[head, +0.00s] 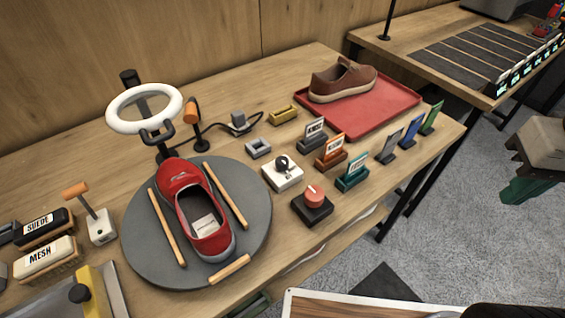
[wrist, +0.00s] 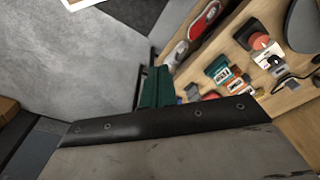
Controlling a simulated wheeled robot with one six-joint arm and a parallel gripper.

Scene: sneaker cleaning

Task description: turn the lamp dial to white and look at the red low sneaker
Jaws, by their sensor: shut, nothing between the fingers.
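The red low sneaker (head: 192,205) lies on the grey round turntable (head: 255,210), sole down, toe toward the ring lamp (head: 112,118). The lamp's ring looks white; I cannot tell whether it is lit. Two dials stand right of the turntable: a black knob on a white box (head: 283,175) and a red-orange knob on a black box (head: 313,203). Which one is the lamp's I cannot tell. My gripper (head: 530,190) has green fingers (wrist: 156,88), shut and empty, off the table's right side, apart from both dials.
Card holders, such as the teal one (head: 352,175), line the table's right edge. A brown shoe (head: 342,80) lies on a red tray (head: 385,112). Brushes (head: 45,255) stand at the left. Another table (head: 400,35) is at the back right. Grey floor (head: 440,220) is open between.

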